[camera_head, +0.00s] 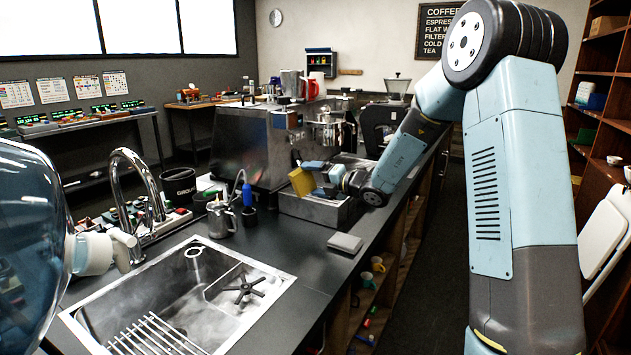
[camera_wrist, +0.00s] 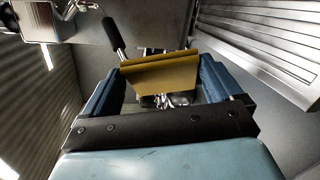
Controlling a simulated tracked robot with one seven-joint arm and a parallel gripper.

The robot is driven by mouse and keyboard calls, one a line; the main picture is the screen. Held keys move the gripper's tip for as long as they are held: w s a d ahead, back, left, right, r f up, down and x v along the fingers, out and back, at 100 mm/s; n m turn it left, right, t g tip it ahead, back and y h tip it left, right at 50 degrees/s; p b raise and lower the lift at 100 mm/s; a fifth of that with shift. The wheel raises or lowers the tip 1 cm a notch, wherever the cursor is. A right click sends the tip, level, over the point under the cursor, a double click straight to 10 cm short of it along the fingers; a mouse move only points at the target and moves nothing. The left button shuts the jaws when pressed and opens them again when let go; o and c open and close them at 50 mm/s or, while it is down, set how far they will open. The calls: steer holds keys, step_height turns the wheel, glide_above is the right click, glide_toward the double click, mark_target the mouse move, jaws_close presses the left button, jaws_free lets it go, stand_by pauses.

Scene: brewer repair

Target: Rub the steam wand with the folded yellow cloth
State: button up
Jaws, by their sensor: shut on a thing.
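My gripper (camera_head: 315,171) is shut on the folded yellow cloth (camera_head: 302,181), in front of the espresso machine (camera_head: 245,150). In the wrist view the cloth (camera_wrist: 160,76) spans the gap between the blue fingers (camera_wrist: 165,90). A thin metal rod with a black grip (camera_wrist: 112,33) reaches down beside the cloth in the wrist view; it may be the steam wand. I cannot tell whether the cloth touches it. In the head view the wand is too small to tell apart from the machine's front.
A metal box (camera_head: 318,208) stands just below my gripper. A grey pad (camera_head: 345,243) lies on the dark counter. A steel pitcher (camera_head: 221,219) and a tall faucet (camera_head: 135,185) stand near the sink (camera_head: 150,310). The counter around the pad is clear.

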steer(key=shift+s+d, duration=0.5)
steer(key=shift+s, duration=0.35)
steer(key=shift+s+d, duration=0.45)
steer(key=shift+s, duration=0.45)
steer(key=shift+s+d, duration=0.5)
steer(key=shift+s, duration=0.35)
steer(key=s, duration=0.1)
steer(key=s+d, duration=0.1)
steer(key=shift+s+d, duration=0.2)
steer(key=shift+s, duration=0.1)
